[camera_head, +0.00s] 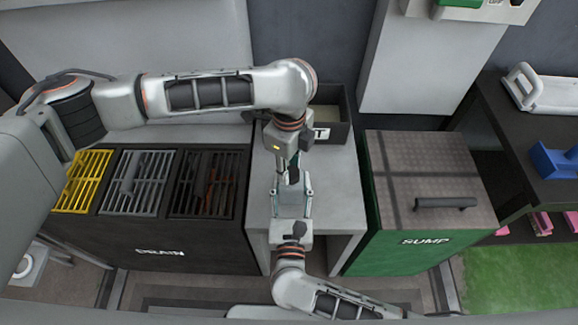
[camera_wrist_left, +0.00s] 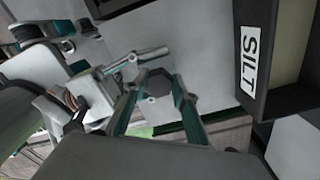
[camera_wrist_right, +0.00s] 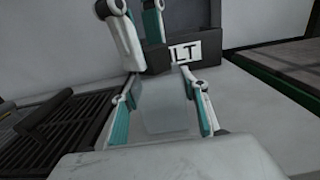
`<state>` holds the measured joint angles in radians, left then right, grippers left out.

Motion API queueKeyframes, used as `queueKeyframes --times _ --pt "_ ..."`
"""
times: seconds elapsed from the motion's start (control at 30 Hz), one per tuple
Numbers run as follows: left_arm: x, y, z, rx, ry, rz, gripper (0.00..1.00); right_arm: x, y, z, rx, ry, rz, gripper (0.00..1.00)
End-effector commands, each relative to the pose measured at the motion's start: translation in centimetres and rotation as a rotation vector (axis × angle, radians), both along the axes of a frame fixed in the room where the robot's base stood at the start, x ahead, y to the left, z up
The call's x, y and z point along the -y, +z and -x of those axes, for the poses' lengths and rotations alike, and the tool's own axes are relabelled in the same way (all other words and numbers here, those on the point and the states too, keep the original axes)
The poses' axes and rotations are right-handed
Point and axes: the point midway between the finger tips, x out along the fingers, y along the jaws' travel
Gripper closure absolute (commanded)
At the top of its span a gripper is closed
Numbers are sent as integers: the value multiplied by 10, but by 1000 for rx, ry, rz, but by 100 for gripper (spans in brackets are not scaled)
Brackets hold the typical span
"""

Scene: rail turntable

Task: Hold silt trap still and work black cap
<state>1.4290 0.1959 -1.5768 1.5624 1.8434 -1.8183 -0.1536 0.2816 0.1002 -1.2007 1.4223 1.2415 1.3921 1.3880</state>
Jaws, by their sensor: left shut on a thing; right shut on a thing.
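The black cap (camera_wrist_left: 157,84) shows as a dark hexagonal end between the fingers of my left gripper (camera_wrist_left: 155,100) in the left wrist view. My left gripper (camera_head: 290,178) reaches down over the grey stand in the head view and is shut on the cap. The silt trap (camera_wrist_right: 165,110) is a pale, smooth body between the teal-padded fingers of my right gripper (camera_wrist_right: 163,118). My right gripper (camera_head: 291,195) comes in from the front and is shut on the trap. In the head view the grippers largely hide the cap and trap.
A dark bin labelled SILT (camera_wrist_left: 268,75) stands at the back of the grey stand (camera_head: 340,190). The drain bench (camera_head: 160,243) with yellow, grey and rusty grates is left. The green sump box (camera_head: 405,250) with its handled lid is right. A dark shelf (camera_head: 485,130) stands far right.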

Motion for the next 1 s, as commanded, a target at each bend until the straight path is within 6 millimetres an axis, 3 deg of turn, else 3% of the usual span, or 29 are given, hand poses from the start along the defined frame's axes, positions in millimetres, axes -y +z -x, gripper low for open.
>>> queueKeyframes --times 0.43,0.77,0.8,0.87,1.0 --pt "5 3 -2 2 -456 7 95 1 -4 1 -7 -1 3 95" --pt "6 3 -2 2 -522 7 95 1 -4 1 -8 -1 3 95" --pt "6 3 -2 3 -522 7 68 1 -4 1 -8 -1 3 95" --pt "6 3 -2 2 -521 7 53 1 -4 1 -8 -1 3 95" --pt "5 2 -2 1 -520 4 53 1 -4 1 -7 -1 3 95"
